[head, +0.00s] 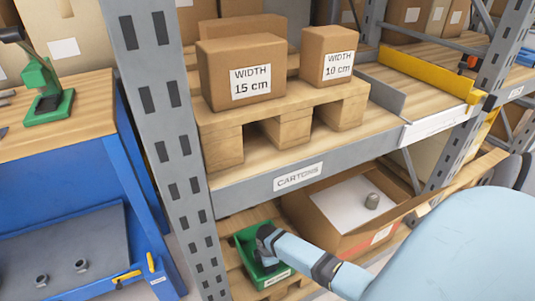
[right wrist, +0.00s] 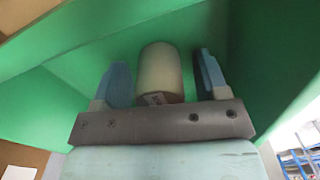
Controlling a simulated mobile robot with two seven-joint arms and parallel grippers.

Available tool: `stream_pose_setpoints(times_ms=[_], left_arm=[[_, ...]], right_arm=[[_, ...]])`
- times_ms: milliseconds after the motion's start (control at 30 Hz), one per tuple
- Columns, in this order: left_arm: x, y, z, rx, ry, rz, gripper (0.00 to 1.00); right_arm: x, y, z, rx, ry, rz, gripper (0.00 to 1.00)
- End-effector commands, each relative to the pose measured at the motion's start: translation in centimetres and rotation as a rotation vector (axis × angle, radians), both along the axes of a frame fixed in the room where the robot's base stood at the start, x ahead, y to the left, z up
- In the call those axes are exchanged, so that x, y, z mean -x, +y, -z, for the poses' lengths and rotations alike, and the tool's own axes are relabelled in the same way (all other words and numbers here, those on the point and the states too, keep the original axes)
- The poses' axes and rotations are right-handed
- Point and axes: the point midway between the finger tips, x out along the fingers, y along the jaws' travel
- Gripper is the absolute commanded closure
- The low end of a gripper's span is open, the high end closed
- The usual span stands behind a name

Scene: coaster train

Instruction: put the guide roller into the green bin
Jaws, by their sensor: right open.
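The green bin (head: 247,243) stands on the lower shelf, left of an open carton. My right gripper (head: 265,240) reaches down into the bin from the right. In the right wrist view its two pale blue fingers (right wrist: 160,80) are apart. A pale cylinder (right wrist: 161,72), which looks like the guide roller, lies between them with a gap visible on each side, against the green bin walls (right wrist: 50,110). In the head view the gripper hides this cylinder. My left gripper is out of view.
Above are a shelf beam (head: 300,177) and a pallet (head: 225,110) with cartons. A grey upright (head: 165,120) stands left, beside a blue workbench (head: 75,170).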

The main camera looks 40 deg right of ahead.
Motion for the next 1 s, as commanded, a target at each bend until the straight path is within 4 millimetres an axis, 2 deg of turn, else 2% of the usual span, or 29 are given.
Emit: stream_pose_setpoints(times_ms=[167, 400, 600, 800, 1000], left_arm=[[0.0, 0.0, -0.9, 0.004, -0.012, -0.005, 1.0], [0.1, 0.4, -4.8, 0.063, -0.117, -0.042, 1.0], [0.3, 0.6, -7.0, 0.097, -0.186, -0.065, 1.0], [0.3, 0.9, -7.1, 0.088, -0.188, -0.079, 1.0], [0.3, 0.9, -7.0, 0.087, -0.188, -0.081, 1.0]], right_arm=[[0.0, -0.1, -1.5, 0.001, 0.0, 0.0, 0.33], [-0.1, -0.1, -6.7, 0.001, -0.003, -0.001, 0.33], [0.0, 0.0, -10.4, 0.0, -0.001, -0.001, 0.33], [0.0, 0.0, -12.1, 0.0, 0.0, 0.0, 0.33], [0.0, 0.0, -12.3, 0.0, 0.001, 0.0, 0.33]])
